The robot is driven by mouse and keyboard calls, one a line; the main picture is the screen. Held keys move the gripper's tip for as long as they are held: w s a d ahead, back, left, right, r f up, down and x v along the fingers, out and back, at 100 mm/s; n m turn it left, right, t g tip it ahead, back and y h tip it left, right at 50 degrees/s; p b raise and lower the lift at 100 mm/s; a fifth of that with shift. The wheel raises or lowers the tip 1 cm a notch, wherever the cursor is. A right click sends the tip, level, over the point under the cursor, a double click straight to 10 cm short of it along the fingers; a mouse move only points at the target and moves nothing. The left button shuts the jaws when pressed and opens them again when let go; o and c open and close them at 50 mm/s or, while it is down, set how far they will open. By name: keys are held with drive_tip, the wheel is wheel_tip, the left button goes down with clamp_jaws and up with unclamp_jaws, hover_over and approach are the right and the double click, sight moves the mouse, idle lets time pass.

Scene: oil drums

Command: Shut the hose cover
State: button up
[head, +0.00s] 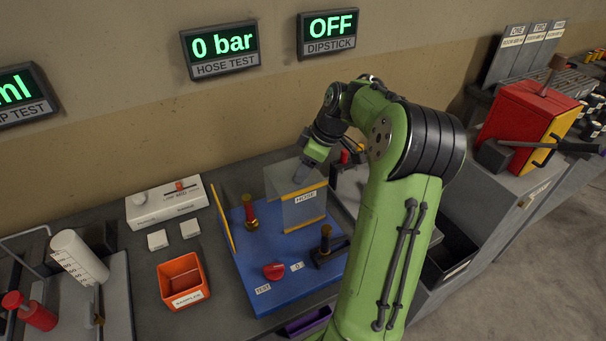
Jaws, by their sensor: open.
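The hose cover (304,211) is a clear, greyish panel with yellow edge strips and a HOSE label. It stands up from the back right of a blue base plate (252,282); I cannot tell exactly how far it is swung. My gripper (307,166) is at the cover's upper part, pointing down. It is open, and its fingertips are small and partly hidden. I cannot tell whether it touches the cover. My green arm hides the right end of the blue base.
The blue base carries brass-and-red fitting (249,212), a black-handled fitting (325,245) and a red knob (274,271). A yellow strip (223,219) rises at its left edge. An orange bin (184,281) stands left. The wall display (221,48) reads 0 bar.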

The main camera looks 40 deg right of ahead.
drive_tip(key=shift+w+a+f, duration=0.2)
drive_tip(key=shift+w+f, duration=0.05)
drive_tip(key=shift+f, duration=0.35)
clamp_jaws()
drive_tip(key=w+a+b, duration=0.2)
drive_tip(key=w+a, duration=0.2)
drive_tip(key=a, duration=0.9)
drive_tip(key=shift+a, duration=0.2)
unclamp_jaws()
drive_tip(key=shift+a, duration=0.15)
drive_tip(key=shift+r, duration=0.1)
